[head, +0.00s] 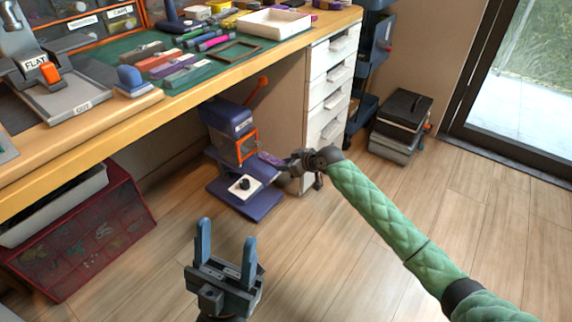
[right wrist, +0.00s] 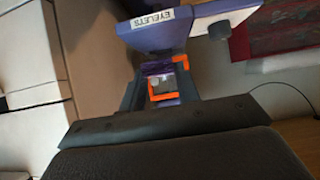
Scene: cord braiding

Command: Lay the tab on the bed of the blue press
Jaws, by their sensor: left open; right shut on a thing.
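The blue press (head: 228,120) stands on the floor beneath the bench, with an orange frame on its front. Its low blue base (head: 262,206) carries a white plate with a black round piece on it. My right gripper (head: 283,165) is shut on the purple tab (head: 268,158), just right of the orange frame and above the base. The tab looks apart from the base. In the right wrist view blue press parts with an EYELETS label (right wrist: 162,19) show beyond my dark gripper; fingertip contact is hard to make out. My left gripper (head: 227,236) is open and empty, low in front of the press.
A white drawer unit (head: 327,95) stands close behind my right gripper. The wooden bench (head: 150,115) overhangs the press and holds tools and a white tray (head: 273,24). A red mesh crate (head: 85,240) stands at left. Floor in front is clear.

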